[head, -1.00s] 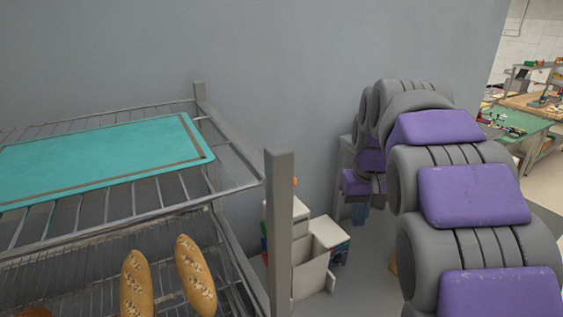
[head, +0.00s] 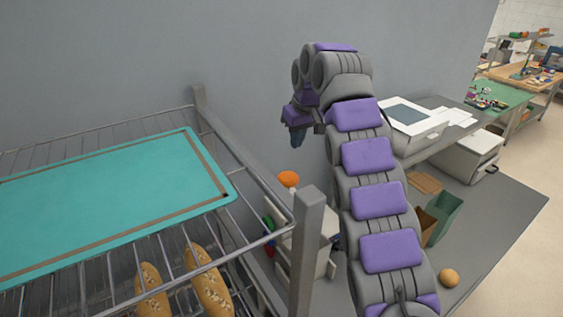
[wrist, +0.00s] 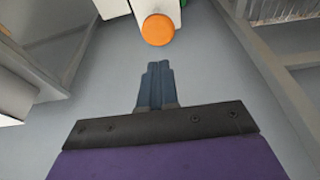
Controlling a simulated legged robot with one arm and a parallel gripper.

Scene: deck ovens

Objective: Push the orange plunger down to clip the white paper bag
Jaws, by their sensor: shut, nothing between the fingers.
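The orange plunger (head: 289,179) is a round orange knob on top of a white device beside the rack post in the head view. It also shows from above at the top of the wrist view (wrist: 158,29), with white parts of the device (wrist: 150,6) behind it. My gripper (head: 297,138) hangs above and slightly right of the plunger, apart from it. In the wrist view my gripper's blue fingers (wrist: 156,68) are shut together, empty, and point toward the plunger with a gap between. The white paper bag cannot be made out.
A wire rack with a teal mat (head: 100,210) and bread loaves (head: 210,285) stands at left. Its grey post (head: 307,245) stands close by the white device. A printer-like machine (head: 408,120), an open green box (head: 440,218) and an orange ball (head: 449,278) are at right.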

